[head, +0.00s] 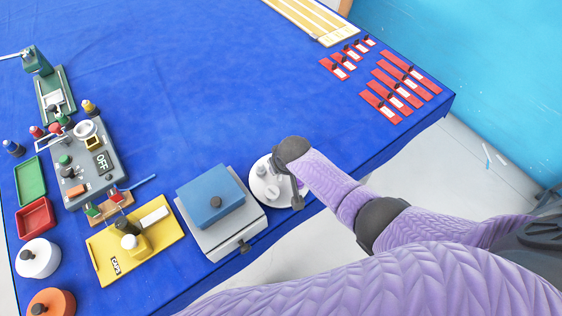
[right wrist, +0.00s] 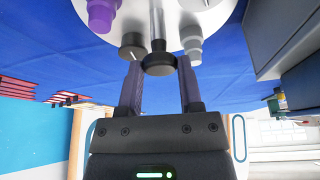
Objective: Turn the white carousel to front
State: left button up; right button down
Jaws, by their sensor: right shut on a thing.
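The white carousel (head: 258,187) is a round white disc on the blue table near its front edge, right of the blue-lidded box. It carries small pieces, some hidden by my right arm. In the right wrist view the carousel (right wrist: 222,20) shows at the top, with a purple piece (right wrist: 102,14), a grey piece (right wrist: 192,44) and a dark round cap (right wrist: 132,46). A rod with a black knob (right wrist: 158,66) sticks out from it towards me. My left gripper is not in view.
The grey box with a blue lid (head: 212,197) stands close left of the carousel. Further left are a yellow tray (head: 105,262) and a grey control panel (head: 85,165). Red strips (head: 400,90) lie at the far right. The middle of the table (head: 190,90) is clear.

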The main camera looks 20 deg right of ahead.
jog(key=shift+a+m+h, duration=0.1)
jog(key=shift+m+h, duration=0.5)
jog(key=shift+m, duration=0.8)
jog(key=shift+m+h, duration=0.4)
jog(key=shift+m, duration=0.7)
jog(key=shift+w+m+h, duration=0.1)
jog(key=shift+m+h, duration=0.2)
jog(key=shift+m, duration=0.4)
jog(key=shift+c, duration=1.2)
grip_release()
jog(key=shift+a+r, duration=0.1)
jog(key=shift+r, duration=0.05)
jog(key=p+v, duration=0.5)
jog(key=v, duration=0.4)
jog(key=shift+r+p, duration=0.35)
jog(key=shift+p, duration=0.05)
